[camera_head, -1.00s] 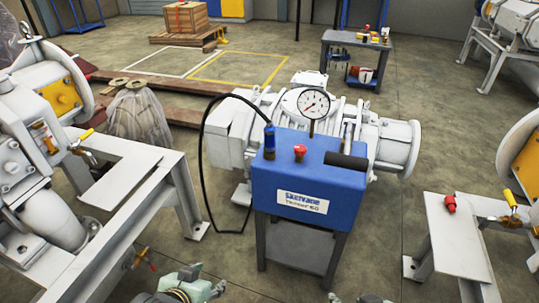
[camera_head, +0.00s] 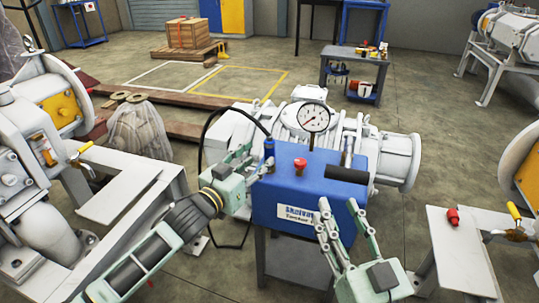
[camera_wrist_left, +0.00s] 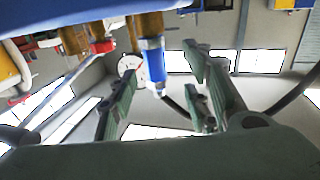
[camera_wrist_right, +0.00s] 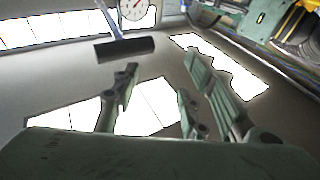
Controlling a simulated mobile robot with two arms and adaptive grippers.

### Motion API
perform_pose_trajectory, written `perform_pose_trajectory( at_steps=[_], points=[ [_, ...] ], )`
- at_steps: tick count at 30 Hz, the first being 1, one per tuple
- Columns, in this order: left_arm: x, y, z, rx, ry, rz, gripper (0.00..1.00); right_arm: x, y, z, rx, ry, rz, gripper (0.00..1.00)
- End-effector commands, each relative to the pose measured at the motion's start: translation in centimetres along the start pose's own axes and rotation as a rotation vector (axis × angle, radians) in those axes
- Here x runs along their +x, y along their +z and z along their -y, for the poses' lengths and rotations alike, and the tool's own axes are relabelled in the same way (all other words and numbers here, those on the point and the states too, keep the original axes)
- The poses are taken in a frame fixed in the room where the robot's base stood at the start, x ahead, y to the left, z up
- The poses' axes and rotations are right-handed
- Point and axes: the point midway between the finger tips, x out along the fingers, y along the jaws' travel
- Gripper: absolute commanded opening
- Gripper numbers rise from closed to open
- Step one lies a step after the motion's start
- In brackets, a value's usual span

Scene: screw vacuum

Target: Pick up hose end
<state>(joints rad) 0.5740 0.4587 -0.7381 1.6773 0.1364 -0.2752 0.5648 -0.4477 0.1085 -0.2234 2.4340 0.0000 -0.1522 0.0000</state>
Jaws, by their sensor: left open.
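The hose end is the blue cylinder (camera_head: 269,149) at the end of a black hose (camera_head: 213,117), upright at the left side of the blue box's top. In the left wrist view the blue hose end (camera_wrist_left: 153,62) shows between the open fingers of my left gripper (camera_wrist_left: 165,95), apart from both. In the head view my left gripper (camera_head: 250,160) is just left of the hose end. My right gripper (camera_head: 345,225) is open and empty in front of the blue box (camera_head: 290,185); its open fingers also show in the right wrist view (camera_wrist_right: 160,90).
A gauge (camera_head: 314,117), a red knob (camera_head: 300,164) and a black handle (camera_head: 345,174) stand on or by the box top. White pump machinery (camera_head: 395,155) is behind it. White stands are at left (camera_head: 120,180) and right (camera_head: 460,250).

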Motion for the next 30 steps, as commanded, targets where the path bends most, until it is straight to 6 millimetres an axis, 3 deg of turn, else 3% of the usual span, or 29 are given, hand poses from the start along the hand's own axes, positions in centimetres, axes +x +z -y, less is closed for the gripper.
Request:
perform_pose_trajectory(
  at_steps=[7,19,30],
  points=[
    [1.3,0.0,-0.2,0.001,-0.001,-0.001,0.45,0.0,-2.1,0.3,0.004,-0.006,-0.114,0.4],
    [4.9,-0.1,-0.7,0.001,-0.001,0.001,0.45,-2.3,-9.1,1.0,0.02,-0.023,-0.488,0.4],
    [5.5,-0.2,-0.7,0.0,-0.001,0.002,0.45,-2.9,-10.2,1.1,0.023,-0.025,-0.548,0.4]
  ],
)
